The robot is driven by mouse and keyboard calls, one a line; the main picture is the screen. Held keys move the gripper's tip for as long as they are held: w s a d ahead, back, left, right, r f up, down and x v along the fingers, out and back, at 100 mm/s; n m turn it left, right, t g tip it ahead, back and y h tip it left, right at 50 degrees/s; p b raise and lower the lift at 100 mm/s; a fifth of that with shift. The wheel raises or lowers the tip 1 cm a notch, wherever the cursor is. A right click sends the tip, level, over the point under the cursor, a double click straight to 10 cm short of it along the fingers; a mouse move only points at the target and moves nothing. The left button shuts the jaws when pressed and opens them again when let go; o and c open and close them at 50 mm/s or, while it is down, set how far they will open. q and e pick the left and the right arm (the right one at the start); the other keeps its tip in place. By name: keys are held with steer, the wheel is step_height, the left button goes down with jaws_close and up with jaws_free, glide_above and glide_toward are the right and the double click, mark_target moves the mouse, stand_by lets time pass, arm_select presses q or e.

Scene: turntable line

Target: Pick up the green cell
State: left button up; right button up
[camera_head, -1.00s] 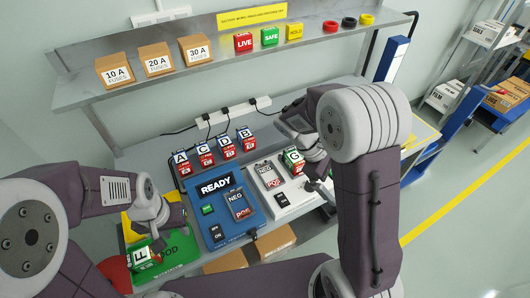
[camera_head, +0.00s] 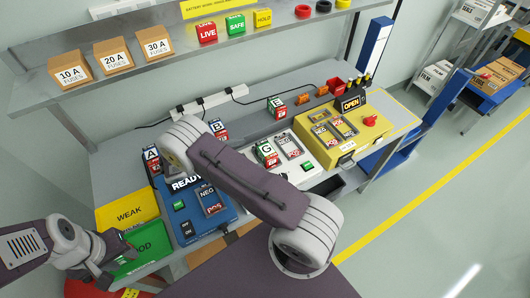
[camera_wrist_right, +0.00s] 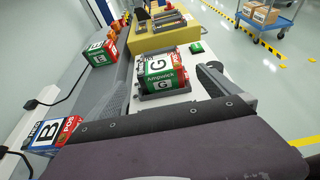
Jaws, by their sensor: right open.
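A green cell marked G (camera_head: 266,152) stands at the left of the white charger (camera_head: 310,172). It also shows in the right wrist view (camera_wrist_right: 158,72), in front of my right gripper (camera_wrist_right: 165,88). That gripper is open, its two fingers spread to either side of the cell in the picture, with nothing held. The head view hides it behind my right arm. Another green cell, marked E (camera_head: 277,107), stands farther back on the bench, left of the yellow unit. My left gripper (camera_head: 98,262) is over the green GOOD tray; its fingertips are unclear.
Cell A (camera_head: 152,160) and cell B (camera_head: 218,130) stand behind the blue READY charger (camera_head: 165,205). The yellow unit (camera_head: 372,132) with an OPEN sign is at the right. A yellow WEAK tray (camera_head: 128,210) lies left. A shelf (camera_head: 190,62) overhangs the back.

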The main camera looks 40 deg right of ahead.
mark_target(262, 151)
steer(key=x, duration=0.3)
steer(key=shift+p, duration=0.4)
steer(key=p+x, duration=0.1)
steer(key=x, duration=0.3)
steer(key=shift+w+p, duration=0.1)
steer(key=shift+p, duration=0.2)
steer(key=shift+d+f, duration=0.35)
steer(key=shift+a, duration=0.1)
steer(key=c, duration=0.8)
steer(key=shift+r, duration=0.1)
steer(key=c, duration=1.2)
steer(key=shift+w+r+b, duration=0.1)
steer(key=shift+r+b, duration=0.3)
steer(key=shift+r, duration=1.55)
steer(key=s+d+r, duration=0.1)
steer(key=s+r, duration=0.6)
steer(key=s, duration=0.4)
steer(key=shift+s+d+b, duration=0.35)
